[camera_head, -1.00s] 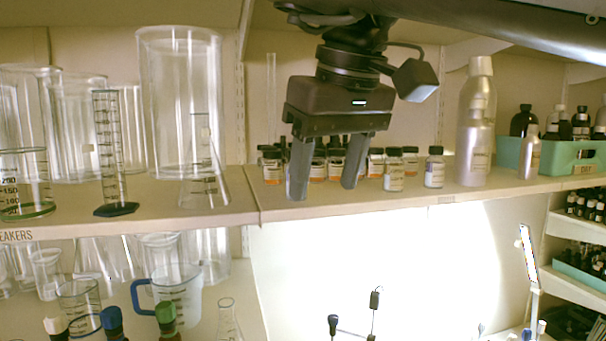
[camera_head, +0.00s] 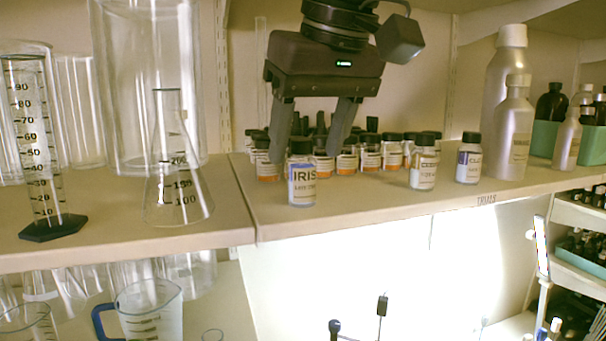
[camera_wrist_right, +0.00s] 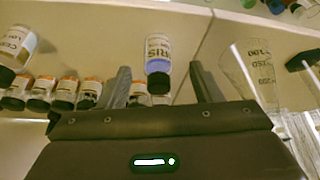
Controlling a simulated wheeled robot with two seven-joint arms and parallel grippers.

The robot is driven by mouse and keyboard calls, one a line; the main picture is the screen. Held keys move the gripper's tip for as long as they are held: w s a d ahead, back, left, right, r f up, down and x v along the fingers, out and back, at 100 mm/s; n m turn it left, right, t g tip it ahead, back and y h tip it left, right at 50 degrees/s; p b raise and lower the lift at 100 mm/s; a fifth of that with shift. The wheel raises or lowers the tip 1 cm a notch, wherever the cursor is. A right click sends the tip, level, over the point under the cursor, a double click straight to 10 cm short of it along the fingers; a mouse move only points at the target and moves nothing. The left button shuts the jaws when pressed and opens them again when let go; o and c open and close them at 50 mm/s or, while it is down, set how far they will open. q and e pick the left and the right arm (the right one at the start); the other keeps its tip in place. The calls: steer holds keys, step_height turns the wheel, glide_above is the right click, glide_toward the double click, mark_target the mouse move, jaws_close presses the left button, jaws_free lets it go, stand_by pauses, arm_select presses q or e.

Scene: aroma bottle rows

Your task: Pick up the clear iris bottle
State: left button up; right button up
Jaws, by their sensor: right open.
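The iris bottle (camera_head: 302,184) stands upright at the front of the shelf in the head view. It has a black cap, clear glass with bluish contents and a white label reading IRIS. My right gripper (camera_head: 306,158) is open and empty, pointing down, with its fingers above and behind the bottle. In the right wrist view the iris bottle (camera_wrist_right: 158,65) shows between and beyond the two open fingers, not gripped. Whether a finger touches it cannot be told. My left gripper is not in view.
Two similar bottles, one clear (camera_head: 423,168) and one bluish (camera_head: 468,160), stand to the right. Several amber bottles (camera_head: 371,158) stand in rows behind. A conical flask (camera_head: 176,185) is at left, and silver bottles (camera_head: 509,130) at right. The shelf front (camera_head: 370,205) is bare.

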mark_target(307, 155)
steer(key=shift+f, duration=0.15)
steer(key=shift+w+a+f, duration=0.1)
steer(key=shift+w+f, duration=0.15)
steer(key=x, duration=0.4)
steer(key=shift+f, duration=0.1)
steer(key=shift+w+d+f, duration=0.15)
steer(key=shift+d+f, duration=0.05)
steer(key=shift+f, duration=0.1)
steer(key=shift+a, duration=0.25)
steer(key=c, duration=1.1)
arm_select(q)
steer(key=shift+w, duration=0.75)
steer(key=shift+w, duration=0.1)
arm_select(e)
steer(key=shift+r, duration=0.15)
